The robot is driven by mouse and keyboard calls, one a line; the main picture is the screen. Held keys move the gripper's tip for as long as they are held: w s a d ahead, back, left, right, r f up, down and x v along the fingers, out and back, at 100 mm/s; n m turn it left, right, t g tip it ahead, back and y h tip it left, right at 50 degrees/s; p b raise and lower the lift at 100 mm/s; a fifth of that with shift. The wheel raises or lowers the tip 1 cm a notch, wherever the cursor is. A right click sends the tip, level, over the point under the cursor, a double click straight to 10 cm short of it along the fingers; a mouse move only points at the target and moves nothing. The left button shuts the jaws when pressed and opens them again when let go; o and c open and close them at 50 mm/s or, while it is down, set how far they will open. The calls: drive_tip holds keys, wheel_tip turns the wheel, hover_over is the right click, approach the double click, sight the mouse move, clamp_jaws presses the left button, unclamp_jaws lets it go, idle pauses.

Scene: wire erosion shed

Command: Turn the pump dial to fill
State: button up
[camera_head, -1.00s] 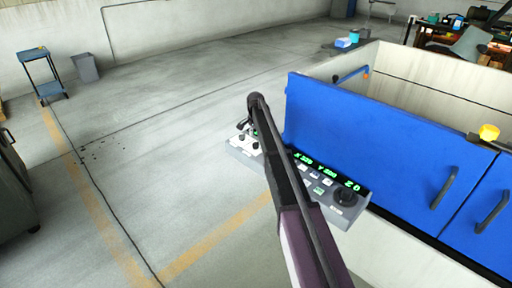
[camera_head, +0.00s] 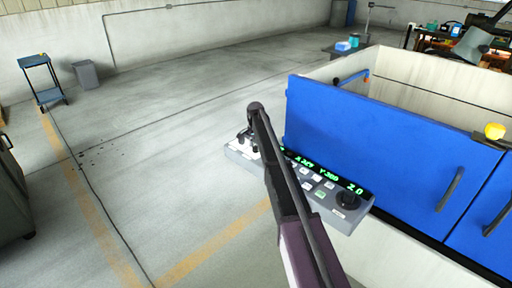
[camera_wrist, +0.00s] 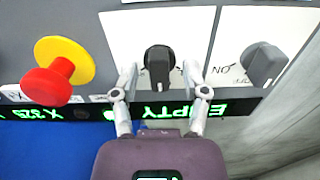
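The black dial (camera_wrist: 159,58) sits on a white plate of the control panel in the wrist view. A green display strip (camera_wrist: 160,110) beside it reads EMPTY, upside down in this view. My gripper (camera_wrist: 160,72) is open, with one fingertip on each side of the dial and a small gap showing on both sides. Whether the fingertips are level with the knob in depth is hard to tell. In the head view my arm hides part of the control panel (camera_head: 318,222) and the dial cannot be made out.
A grey switch (camera_wrist: 264,64) marked ON is to the right of the dial. A red button (camera_wrist: 48,84) on a yellow base is to the left. A blue machine door (camera_head: 380,140) stands directly behind the panel. Open floor (camera_head: 160,140) lies left.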

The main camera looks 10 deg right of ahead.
clamp_jaws()
drive_tip(key=shift+n, duration=0.4)
drive_tip(key=n, duration=1)
idle(0.4)
drive_tip(key=shift+o, duration=0.6)
unclamp_jaws()
